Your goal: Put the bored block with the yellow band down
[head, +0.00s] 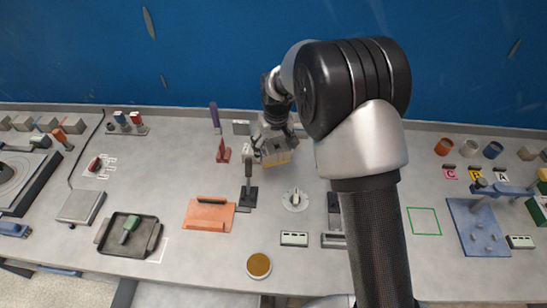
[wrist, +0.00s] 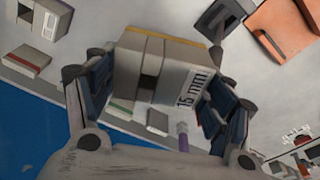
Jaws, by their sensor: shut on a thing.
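The bored block with the yellow band (head: 275,157) is grey and hangs in my gripper (head: 270,130) over the back middle of the bench. In the wrist view the block (wrist: 143,62) sits between both fingers, with a "15 mm" label on one face and a thin yellow strip along its far edge. My gripper (wrist: 155,90) is shut on it. The block looks raised above the bench, though the head view does not show the gap clearly.
A black stand with a post (head: 248,194) and a red stand (head: 222,153) are close by on the left. An orange plate (head: 208,214) lies nearer the front. A round pale fixture (head: 295,200) stands in front of the block. A green outlined square (head: 424,221) on the right is empty.

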